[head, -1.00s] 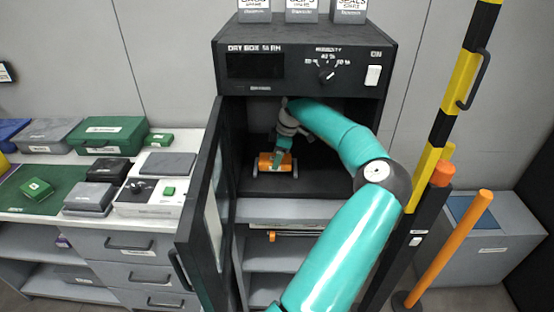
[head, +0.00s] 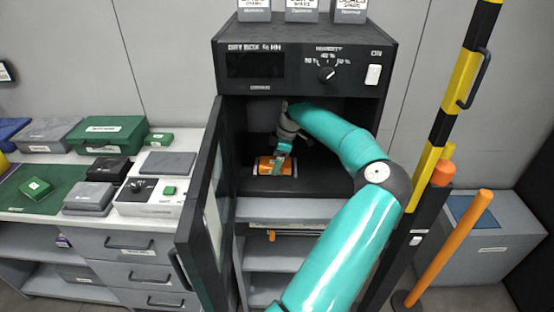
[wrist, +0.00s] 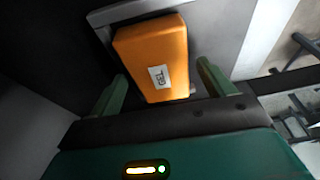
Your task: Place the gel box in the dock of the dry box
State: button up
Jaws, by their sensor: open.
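The orange gel box (head: 268,165) is inside the open dry box (head: 229,62), low between the ends of a grey dock (head: 295,169). The wrist view shows the gel box (wrist: 152,52) with its white GEL label, against the light grey dock frame (wrist: 125,12). My gripper (head: 283,157) is at the gel box in the head view. In the wrist view my gripper (wrist: 161,72) is open, its green fingers on either side of the box's near end with gaps visible. The underside of the box is hidden, so full seating cannot be told.
The dry box door (head: 203,215) stands open on the left. My arm fills the right of the opening. A counter (head: 120,216) with several cases is at left, and a yellow-black post (head: 456,90) stands at right.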

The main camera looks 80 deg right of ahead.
jog(key=shift+s+r, duration=0.1)
jog(key=shift+r, duration=0.3)
jog(key=v, duration=0.2)
jog(key=shift+s+d+r, duration=0.1)
jog(key=shift+s+r, duration=0.15)
jog(key=shift+r, duration=0.1)
jog(key=s, duration=0.3)
jog(key=s+d, duration=0.1)
jog(key=s, duration=0.3)
jog(key=s+d, duration=0.1)
jog(key=s, duration=0.3)
jog(key=shift+s+d+f, duration=0.15)
jog(key=shift+d, duration=0.1)
jog(key=shift+a, duration=0.1)
